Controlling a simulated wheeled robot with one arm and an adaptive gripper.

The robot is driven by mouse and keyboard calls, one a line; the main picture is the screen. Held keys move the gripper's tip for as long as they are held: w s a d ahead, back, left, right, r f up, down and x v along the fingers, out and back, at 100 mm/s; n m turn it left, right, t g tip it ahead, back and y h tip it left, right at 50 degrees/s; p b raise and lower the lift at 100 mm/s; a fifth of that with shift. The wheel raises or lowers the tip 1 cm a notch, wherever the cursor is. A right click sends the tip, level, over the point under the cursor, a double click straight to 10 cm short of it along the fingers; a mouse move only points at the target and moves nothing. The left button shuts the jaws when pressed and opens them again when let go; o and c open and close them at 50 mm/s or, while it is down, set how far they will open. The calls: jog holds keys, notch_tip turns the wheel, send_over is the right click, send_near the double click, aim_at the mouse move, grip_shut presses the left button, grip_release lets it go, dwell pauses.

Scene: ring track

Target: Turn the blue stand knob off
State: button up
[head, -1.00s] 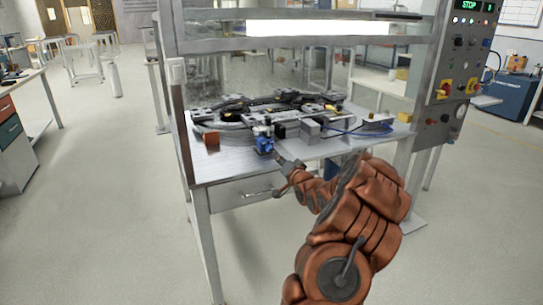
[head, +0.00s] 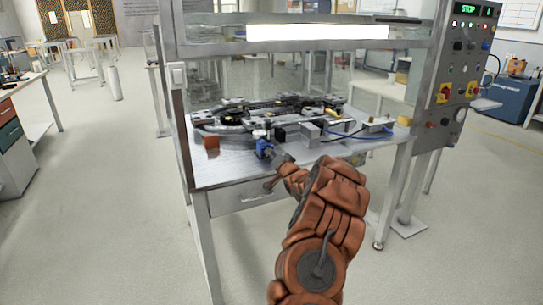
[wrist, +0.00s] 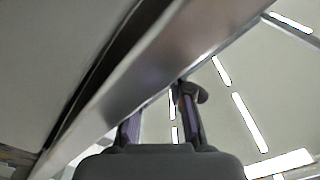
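The small blue stand (head: 264,149) is on the front part of the metal bench top in the head view, with a pale piece at its top. Its knob is too small to make out. My gripper (head: 274,155) is small and dark at the end of my copper-coloured arm, just right of the blue stand. I cannot tell whether it touches the stand. In the wrist view, my gripper's two fingers (wrist: 158,112) stand apart, with a metal beam crossing behind them. A dark rounded piece shows by the right finger's tip. The blue stand is not recognisable there.
The ring track (head: 270,108) lies on the bench behind the stand. An orange-brown block (head: 211,142) is left of it, and grey blocks (head: 310,133) and a blue cable are right. Bench posts and a control panel (head: 462,75) frame the sides. The floor in front is clear.

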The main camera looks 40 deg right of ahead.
grip_shut()
dwell(0.5)
jog(key=n+b, duration=0.1)
jog(key=n, duration=0.3)
jog(key=shift+f+n+b, duration=0.1)
jog(key=shift+n+b, duration=0.2)
jog(key=n+b, duration=0.2)
jog(key=n, duration=0.1)
jog(key=shift+n, duration=0.4)
jog(key=n+b, duration=0.4)
jog(key=n, duration=0.2)
jog(key=shift+b, duration=0.3)
jog(key=shift+a+n+b, duration=0.1)
jog(key=shift+n+b, duration=1.15)
jog(key=shift+n, duration=0.55)
jog(key=shift+r, duration=0.2)
